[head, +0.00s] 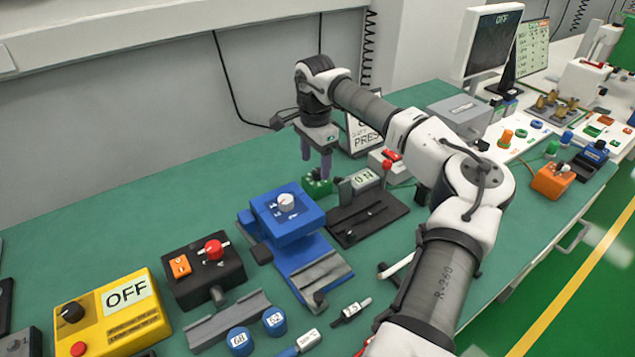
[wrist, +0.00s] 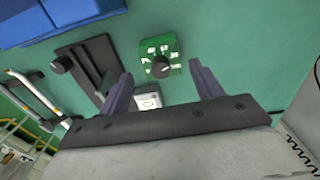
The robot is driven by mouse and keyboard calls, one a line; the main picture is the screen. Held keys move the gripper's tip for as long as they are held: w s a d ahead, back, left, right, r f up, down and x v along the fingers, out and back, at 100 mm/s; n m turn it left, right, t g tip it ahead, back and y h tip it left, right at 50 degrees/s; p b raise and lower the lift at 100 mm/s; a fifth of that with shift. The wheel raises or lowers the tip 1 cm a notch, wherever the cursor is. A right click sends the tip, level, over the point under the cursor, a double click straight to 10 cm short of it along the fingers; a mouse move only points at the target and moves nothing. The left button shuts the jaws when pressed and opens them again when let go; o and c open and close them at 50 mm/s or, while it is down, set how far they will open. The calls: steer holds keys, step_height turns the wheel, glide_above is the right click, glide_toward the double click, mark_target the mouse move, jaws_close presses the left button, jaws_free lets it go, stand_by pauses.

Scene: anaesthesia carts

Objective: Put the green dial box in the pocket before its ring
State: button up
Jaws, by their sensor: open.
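The green dial box (head: 318,187) stands on the green bench top, just left of the sign box reading "0-N". In the wrist view the green dial box (wrist: 159,59) shows its black knob and pale marks around it. My gripper (head: 317,170) is open above it, fingers pointing down. In the wrist view the fingertips (wrist: 161,75) lie to either side of the box's near edge; contact cannot be told. The pocket cannot be made out clearly.
An orange dial box (head: 551,183) stands near the white board. The bench behind the blue machine is clear.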

mark_target(317, 170)
steer(key=shift+w+d+f+p, duration=0.1)
steer(key=shift+f+p, duration=0.5)
steer(key=shift+f, duration=0.9)
steer(key=shift+w+d+f+p, duration=0.1)
steer(key=shift+f+p, duration=0.5)
steer(key=shift+f, duration=0.85)
steer(key=c, duration=1.2)
steer(key=shift+c, duration=0.2)
steer(key=shift+r, duration=0.15)
step_height(317, 170, up, 20)
steer(key=b, duration=0.3)
steer(key=shift+b, duration=0.35)
